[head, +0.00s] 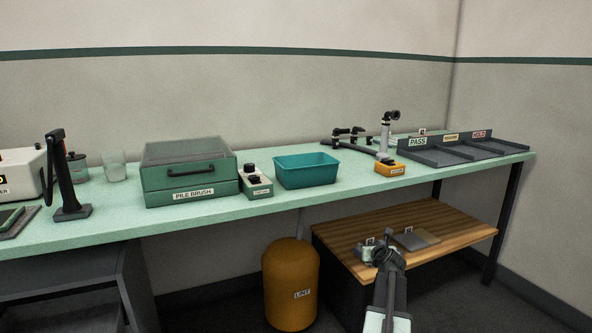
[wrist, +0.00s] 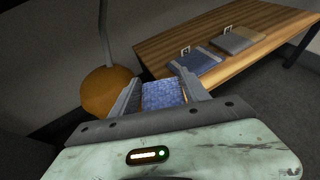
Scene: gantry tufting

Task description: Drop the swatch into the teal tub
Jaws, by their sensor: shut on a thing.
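My gripper (wrist: 160,78) is shut on a blue patterned swatch (wrist: 164,96), which shows between its two fingers in the wrist view. In the head view my gripper (head: 382,254) is low at the right, in front of the low wooden table; I cannot make out the swatch there. The teal tub (head: 308,178) stands upright on the green bench, above and to the left of my gripper. Its inside is only partly visible, and I see nothing in it.
The low wooden table (head: 455,232) holds a blue flat piece (wrist: 200,62) and a grey-tan one (wrist: 238,40), each by a small tag. An orange lint bin (head: 290,285) stands beside it. A control box (head: 256,182) and an orange box (head: 389,168) flank the tub on the green bench (head: 345,189).

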